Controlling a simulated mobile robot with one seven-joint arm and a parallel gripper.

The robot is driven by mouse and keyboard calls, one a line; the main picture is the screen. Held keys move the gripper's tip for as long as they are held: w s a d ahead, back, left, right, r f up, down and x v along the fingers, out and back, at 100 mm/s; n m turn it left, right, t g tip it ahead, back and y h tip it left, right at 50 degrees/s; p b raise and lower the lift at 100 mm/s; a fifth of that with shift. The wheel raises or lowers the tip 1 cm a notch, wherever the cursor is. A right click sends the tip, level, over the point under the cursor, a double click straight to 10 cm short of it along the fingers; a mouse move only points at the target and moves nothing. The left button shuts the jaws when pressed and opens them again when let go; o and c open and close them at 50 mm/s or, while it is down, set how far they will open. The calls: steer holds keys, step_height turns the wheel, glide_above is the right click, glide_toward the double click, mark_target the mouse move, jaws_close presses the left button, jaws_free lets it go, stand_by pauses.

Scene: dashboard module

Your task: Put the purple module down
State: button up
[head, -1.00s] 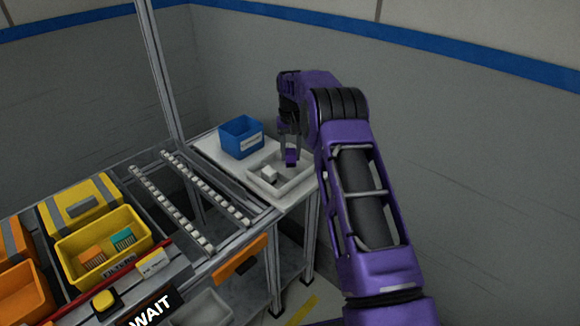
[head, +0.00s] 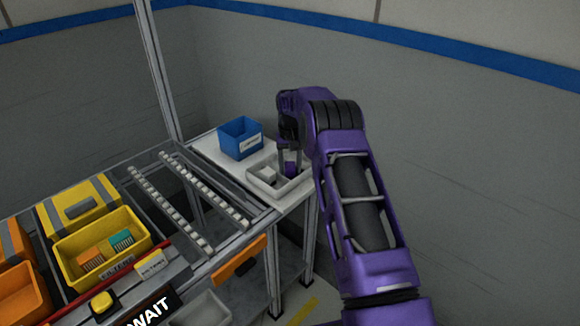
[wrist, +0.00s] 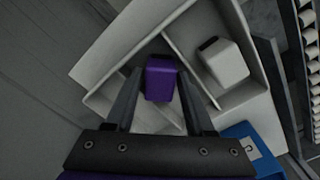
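The purple module (wrist: 160,80) sits between the fingertips of my gripper (head: 289,161), which appears shut on it. In the head view the purple module (head: 290,169) is low, inside the outline of a white divided tray (head: 252,185), toward its right side. In the wrist view the tray (wrist: 112,62) surrounds the module, which lies on one side of a divider wall. A white module (wrist: 224,63) sits in the compartment across that divider; it also shows in the head view (head: 267,174). Whether the purple module touches the tray floor I cannot tell.
A blue bin (head: 240,140) stands on the white table behind the tray; its edge shows in the wrist view (wrist: 243,135). A roller rack (head: 190,200) lies to the left, with yellow bins (head: 70,255) beyond. My arm covers the tray's right side.

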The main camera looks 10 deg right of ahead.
mark_target(290, 165)
step_height(290, 165, up, 12)
steer(key=p, duration=0.1)
steer(key=shift+r, duration=0.15)
stand_by(0.3)
